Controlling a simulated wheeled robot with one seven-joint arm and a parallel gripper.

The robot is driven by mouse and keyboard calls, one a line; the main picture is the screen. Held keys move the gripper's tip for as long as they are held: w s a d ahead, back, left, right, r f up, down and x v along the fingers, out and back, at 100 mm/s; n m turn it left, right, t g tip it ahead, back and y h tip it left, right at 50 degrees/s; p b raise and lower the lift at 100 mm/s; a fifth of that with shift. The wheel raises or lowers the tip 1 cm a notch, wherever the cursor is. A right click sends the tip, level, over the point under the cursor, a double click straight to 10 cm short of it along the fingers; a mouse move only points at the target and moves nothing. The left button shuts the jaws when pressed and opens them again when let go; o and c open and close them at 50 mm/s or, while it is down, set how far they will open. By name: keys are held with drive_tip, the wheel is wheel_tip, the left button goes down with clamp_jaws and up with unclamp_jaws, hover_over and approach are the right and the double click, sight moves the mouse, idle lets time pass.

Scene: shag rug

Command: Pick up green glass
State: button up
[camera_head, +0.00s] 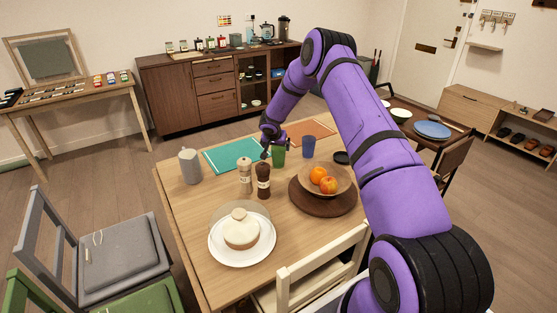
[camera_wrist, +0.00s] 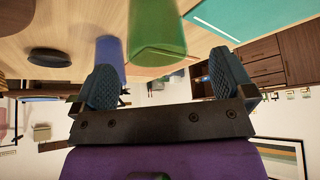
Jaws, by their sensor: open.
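The green glass (camera_head: 278,155) stands on the wooden table, just beside my gripper (camera_head: 270,150) in the head view. In the wrist view, which is upside down, the green glass (camera_wrist: 158,32) is at the top middle. My gripper (camera_wrist: 165,82) is open there, its two dark ridged fingers wide apart with nothing between them. The glass lies ahead of the gap between the fingers, and I see no contact. In the head view the fingertips are small and partly hard to make out.
A blue glass (camera_head: 308,147) stands right of the green one. Pepper mill (camera_head: 263,180) and salt mill (camera_head: 245,176) stand in front. A fruit bowl (camera_head: 341,180) sits on a round board at right. Teal mat (camera_head: 230,154) lies behind; a cake plate (camera_head: 243,256) is nearer.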

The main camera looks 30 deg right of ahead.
sight(279, 150)
drive_tip(key=shift+d+x, duration=0.15)
drive_tip(key=shift+x, duration=1.15)
drive_tip(key=shift+d+x, duration=0.1)
drive_tip(key=shift+x, duration=1.2)
drive_tip(key=c, duration=1.1)
